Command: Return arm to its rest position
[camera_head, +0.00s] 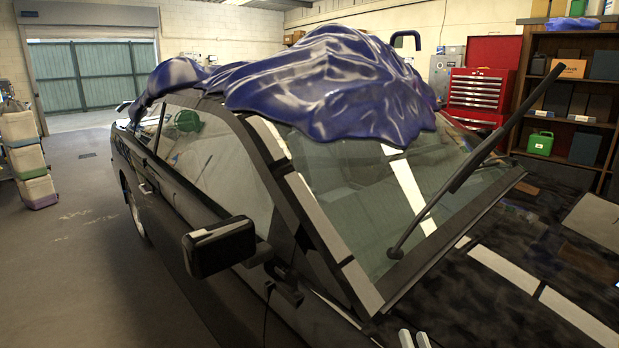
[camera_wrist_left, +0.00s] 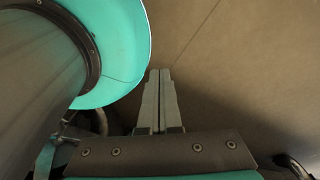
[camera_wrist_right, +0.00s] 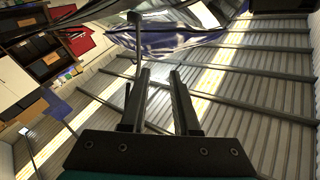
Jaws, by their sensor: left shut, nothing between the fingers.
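A black wiper arm (camera_head: 470,165) stands raised off the windshield (camera_head: 375,195), its base near the lower edge of the glass and its tip up to the right. My right gripper (camera_head: 413,339) shows only as two pale fingertips at the bottom edge of the head view, below the windshield. In the right wrist view its fingers (camera_wrist_right: 160,75) are apart, with no object visible between them. My left gripper (camera_wrist_left: 159,75) is shut and empty over bare floor in the left wrist view; it is out of the head view.
The dark car with white stripes fills the middle. A crumpled blue cover (camera_head: 330,85) lies on its roof. The side mirror (camera_head: 220,246) juts out on the left. A red tool chest (camera_head: 478,92) and shelves (camera_head: 575,100) stand behind.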

